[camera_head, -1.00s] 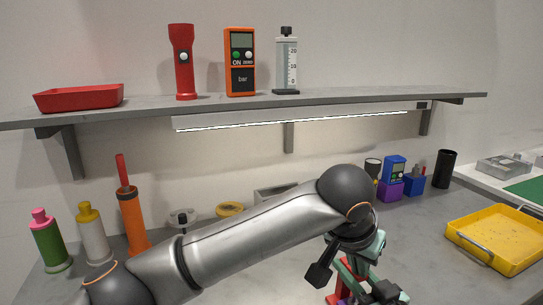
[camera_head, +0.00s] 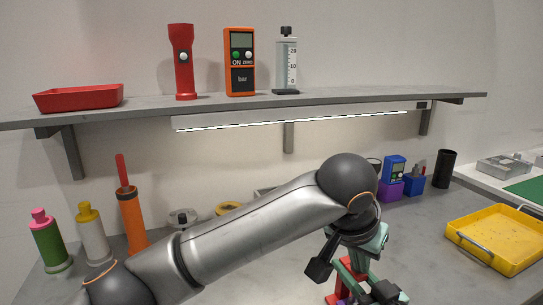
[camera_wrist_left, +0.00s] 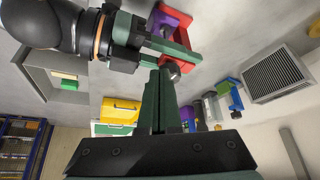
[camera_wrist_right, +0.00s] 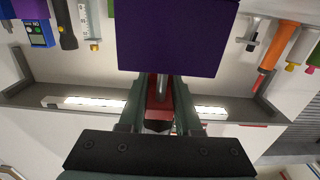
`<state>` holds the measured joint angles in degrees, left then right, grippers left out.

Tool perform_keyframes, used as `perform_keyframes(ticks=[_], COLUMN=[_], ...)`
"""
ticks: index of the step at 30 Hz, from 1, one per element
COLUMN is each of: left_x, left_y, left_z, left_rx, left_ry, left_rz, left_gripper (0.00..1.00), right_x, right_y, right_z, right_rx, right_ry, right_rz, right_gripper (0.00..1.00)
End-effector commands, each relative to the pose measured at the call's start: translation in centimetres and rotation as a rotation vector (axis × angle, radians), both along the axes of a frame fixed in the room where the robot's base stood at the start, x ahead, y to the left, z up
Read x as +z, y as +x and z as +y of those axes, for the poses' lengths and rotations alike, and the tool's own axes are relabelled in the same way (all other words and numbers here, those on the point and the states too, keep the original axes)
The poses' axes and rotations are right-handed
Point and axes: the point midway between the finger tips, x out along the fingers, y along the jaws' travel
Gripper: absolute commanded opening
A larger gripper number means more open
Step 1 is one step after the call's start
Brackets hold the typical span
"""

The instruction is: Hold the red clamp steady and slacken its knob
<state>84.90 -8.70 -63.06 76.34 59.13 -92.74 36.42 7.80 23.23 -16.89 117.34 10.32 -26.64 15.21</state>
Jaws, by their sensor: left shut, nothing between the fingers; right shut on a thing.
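The red clamp (camera_head: 345,279) stands low in the head view, partly hidden by my grippers. In the right wrist view, red clamp (camera_wrist_right: 159,98) sits between the fingers of my right gripper (camera_wrist_right: 158,90), which is shut on it. A purple block (camera_wrist_right: 178,40) and a metal rod lie just beyond. In the left wrist view, the clamp's red part (camera_wrist_left: 207,18) shows at the top. My left gripper (camera_wrist_left: 164,72) is shut and empty, its tips close to a small dark round piece (camera_wrist_left: 173,71) that may be the knob. I cannot tell whether they touch.
A yellow tray (camera_head: 497,240) lies to the right on the bench. Bottles and an orange pump (camera_head: 132,220) stand at the left. A shelf (camera_head: 255,103) with several instruments runs above. The bench between clamp and tray is clear.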

Motion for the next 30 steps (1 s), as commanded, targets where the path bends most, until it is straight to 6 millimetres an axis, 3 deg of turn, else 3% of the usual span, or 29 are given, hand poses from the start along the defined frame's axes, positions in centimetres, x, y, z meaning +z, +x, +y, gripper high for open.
perform_keyframes(ticks=[10,21,30], left_x=[4.0,4.4,5.1], left_y=[0.0,0.0,1.9], left_z=[0.0,0.1,2.1], left_rx=[-0.001,-0.001,0.0], left_ry=[0.0,0.002,0.004], left_rz=[0.0,0.002,0.002], left_gripper=[0.0,0.0,0.0], right_x=[0.0,0.0,0.0], right_y=[0.0,0.1,0.1], right_z=[-0.1,-0.1,-0.1], right_rx=[-0.002,-0.003,-0.003], right_ry=[0.001,0.0,0.0], right_rz=[0.001,0.001,0.001], right_gripper=[0.0,0.0,0.0])
